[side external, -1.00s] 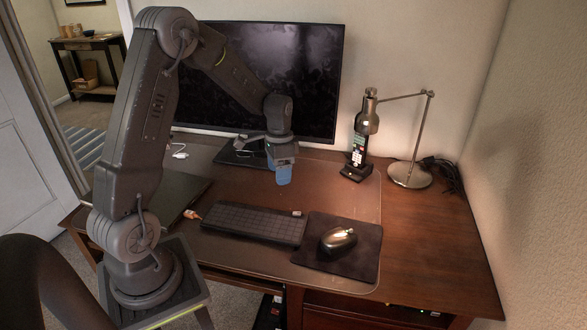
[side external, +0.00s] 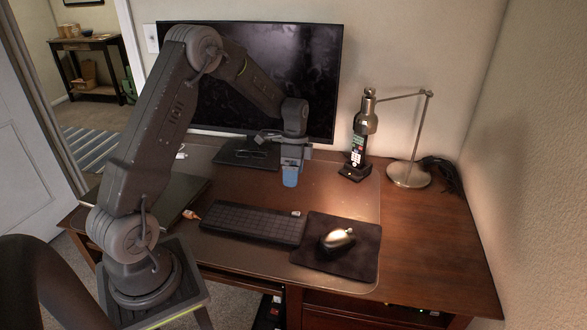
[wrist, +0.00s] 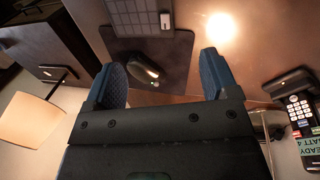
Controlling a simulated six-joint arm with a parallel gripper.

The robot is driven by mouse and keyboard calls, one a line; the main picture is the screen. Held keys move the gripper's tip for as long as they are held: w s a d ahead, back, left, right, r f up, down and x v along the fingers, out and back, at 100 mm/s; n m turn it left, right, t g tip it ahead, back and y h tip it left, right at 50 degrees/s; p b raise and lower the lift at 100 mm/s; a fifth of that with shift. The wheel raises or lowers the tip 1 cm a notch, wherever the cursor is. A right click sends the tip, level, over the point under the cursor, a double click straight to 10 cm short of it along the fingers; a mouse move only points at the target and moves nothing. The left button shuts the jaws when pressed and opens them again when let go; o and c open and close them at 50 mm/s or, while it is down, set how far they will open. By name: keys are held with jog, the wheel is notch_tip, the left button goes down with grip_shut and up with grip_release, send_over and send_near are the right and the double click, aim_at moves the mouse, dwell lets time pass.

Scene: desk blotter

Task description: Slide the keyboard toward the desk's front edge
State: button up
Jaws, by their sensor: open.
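The dark keyboard (side external: 253,223) lies flat on the desk blotter (side external: 245,188), left of the mouse pad. Part of it shows at the top edge of the wrist view (wrist: 132,14). My gripper (side external: 290,178) is above the blotter, behind the keyboard on the monitor side, and apart from it. Its blue fingers are spread with nothing between them in the wrist view (wrist: 164,76). The desk's front edge runs below the keyboard and pad in the side view.
A mouse (side external: 337,240) sits on the black mouse pad (side external: 365,262), right of the keyboard. A closed laptop (side external: 178,197) lies to the left. The monitor (side external: 270,80), phone (side external: 357,152) and lamp (side external: 408,174) stand behind. The blotter between monitor and keyboard is mostly clear.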

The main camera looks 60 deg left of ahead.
aim_at(292, 214)
jog(key=x, duration=1.2)
jog(key=shift+f, duration=0.25)
